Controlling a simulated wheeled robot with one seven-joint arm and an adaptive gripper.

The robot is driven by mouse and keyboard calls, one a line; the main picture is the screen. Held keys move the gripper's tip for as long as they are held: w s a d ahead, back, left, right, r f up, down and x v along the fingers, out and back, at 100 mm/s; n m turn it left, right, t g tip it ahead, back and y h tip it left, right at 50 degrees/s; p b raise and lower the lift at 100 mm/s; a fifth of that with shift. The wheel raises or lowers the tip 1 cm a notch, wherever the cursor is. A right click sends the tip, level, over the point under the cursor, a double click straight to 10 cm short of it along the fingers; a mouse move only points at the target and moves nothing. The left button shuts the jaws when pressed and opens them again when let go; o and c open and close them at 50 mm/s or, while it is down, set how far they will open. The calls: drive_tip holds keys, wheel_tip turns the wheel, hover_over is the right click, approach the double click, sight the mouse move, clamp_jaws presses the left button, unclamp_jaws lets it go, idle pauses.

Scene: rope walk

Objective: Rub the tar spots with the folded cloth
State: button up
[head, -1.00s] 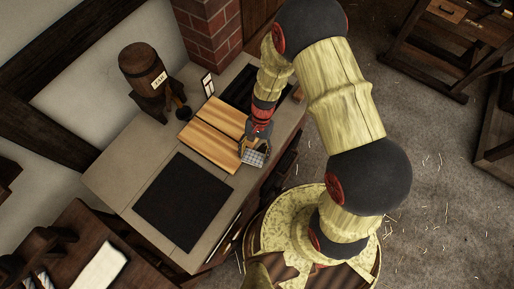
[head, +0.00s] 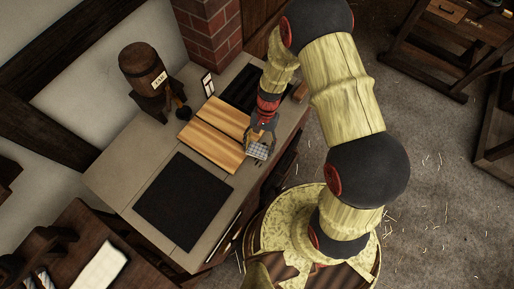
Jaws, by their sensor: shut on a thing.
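The folded cloth (head: 258,151), pale with a checked pattern, is in my gripper (head: 260,143) at the right edge of the wooden board (head: 209,132). My gripper is shut on the cloth and points down. I cannot tell whether the cloth touches the board or hangs just above it. The board is light brown with darker stripes and lies on the grey bench top (head: 124,178). No tar spots can be made out on the board at this size.
A black mat (head: 182,203) lies on the bench left of the board. A labelled barrel (head: 145,68) on a dark stand is at the back, by a brick pillar (head: 211,38). A small white-faced frame (head: 207,84) stands behind the board. The bench's front left is clear.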

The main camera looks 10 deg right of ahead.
sight(262, 144)
drive_tip(key=shift+w+d+f, duration=0.1)
drive_tip(key=shift+w+d, duration=1.05)
drive_tip(key=shift+w+d+b, duration=0.8)
drive_tip(key=shift+w+d, duration=3)
drive_tip(key=shift+s+d, duration=0.45)
drive_tip(key=shift+d, duration=0.05)
drive_tip(key=shift+s+a+f+p, duration=0.2)
drive_tip(key=shift+s+a+p, duration=0.5)
drive_tip(key=shift+s+a, duration=1.9)
drive_tip(key=shift+s+a+f, duration=0.2)
drive_tip(key=shift+s+a, duration=1.15)
drive_tip(key=shift+s, duration=0.2)
drive_tip(key=shift+s+a+p, duration=0.35)
drive_tip(key=shift+s+a, duration=0.8)
drive_tip(key=shift+s, duration=0.1)
drive_tip(key=shift+s+a+r, duration=0.1)
drive_tip(key=shift+s+a, duration=0.1)
drive_tip(key=shift+a, duration=0.2)
drive_tip(key=shift+s+a+r, duration=0.1)
drive_tip(key=shift+s+a, duration=0.7)
drive_tip(key=shift+a, duration=0.1)
drive_tip(key=shift+w+d+f, duration=0.15)
drive_tip(key=shift+w+d, duration=0.55)
drive_tip(key=shift+w, duration=0.05)
drive_tip(key=shift+w+d+f, duration=0.1)
drive_tip(key=shift+w+d, duration=0.55)
drive_tip(key=shift+w, duration=0.05)
